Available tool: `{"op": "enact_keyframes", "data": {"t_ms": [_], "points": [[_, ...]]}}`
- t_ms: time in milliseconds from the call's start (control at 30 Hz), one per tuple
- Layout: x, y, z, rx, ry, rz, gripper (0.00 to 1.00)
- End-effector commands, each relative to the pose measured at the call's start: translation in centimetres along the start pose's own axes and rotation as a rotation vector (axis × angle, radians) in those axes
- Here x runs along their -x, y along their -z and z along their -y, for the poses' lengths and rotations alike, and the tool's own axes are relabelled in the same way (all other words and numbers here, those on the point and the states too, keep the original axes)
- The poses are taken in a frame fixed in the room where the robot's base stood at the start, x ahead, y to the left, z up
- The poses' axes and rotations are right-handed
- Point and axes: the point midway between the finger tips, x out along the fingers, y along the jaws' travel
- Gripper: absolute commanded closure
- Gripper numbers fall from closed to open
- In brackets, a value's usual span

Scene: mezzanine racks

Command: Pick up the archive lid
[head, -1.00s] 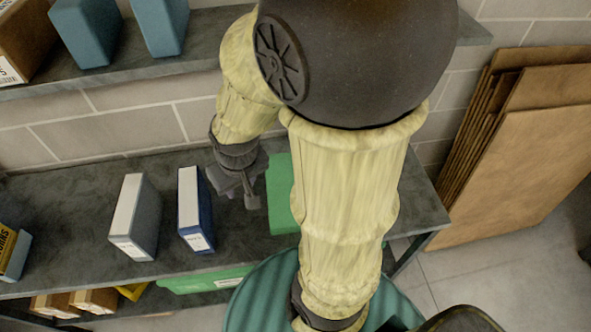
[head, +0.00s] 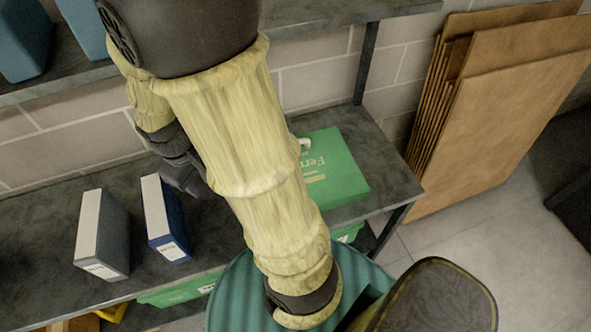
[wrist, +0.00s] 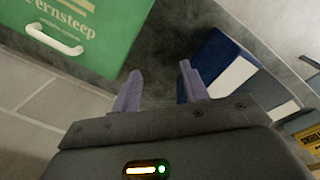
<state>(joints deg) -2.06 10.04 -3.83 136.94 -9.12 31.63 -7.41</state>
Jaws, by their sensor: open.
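A green, flat, box-like piece (head: 335,170) with white lettering, which I take to be the archive lid, lies on the dark shelf at its right end. My arm covers its left part in the head view. In the wrist view the green piece (wrist: 105,42) fills the top left, reading "Fernsteep", with a white handle (wrist: 55,40). My gripper (head: 187,184) is partly hidden behind my arm, left of the green piece. In the wrist view its jaws (wrist: 158,84) are open and empty, with the dark shelf between them; they are apart from the green piece.
A blue binder (head: 166,220) stands close left of my gripper, with a grey binder (head: 103,235) further left. An upper shelf (head: 300,20) runs above, with a post (head: 367,62) behind the green piece. Cardboard sheets (head: 500,105) lean on the wall at right.

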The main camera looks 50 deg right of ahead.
Motion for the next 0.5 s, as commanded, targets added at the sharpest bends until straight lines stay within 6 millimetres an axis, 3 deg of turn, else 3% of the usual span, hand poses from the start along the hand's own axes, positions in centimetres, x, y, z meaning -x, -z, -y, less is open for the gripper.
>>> {"op": "enact_keyframes", "data": {"t_ms": [33, 200, 500], "points": [[-2.3, 0.6, -1.0, 0.066, -0.023, 0.07, 0.56], [-6.6, 1.8, -5.4, 0.299, -0.114, 0.325, 0.56], [-11.7, 4.5, -13.7, 0.634, -0.29, 0.831, 0.56]]}}
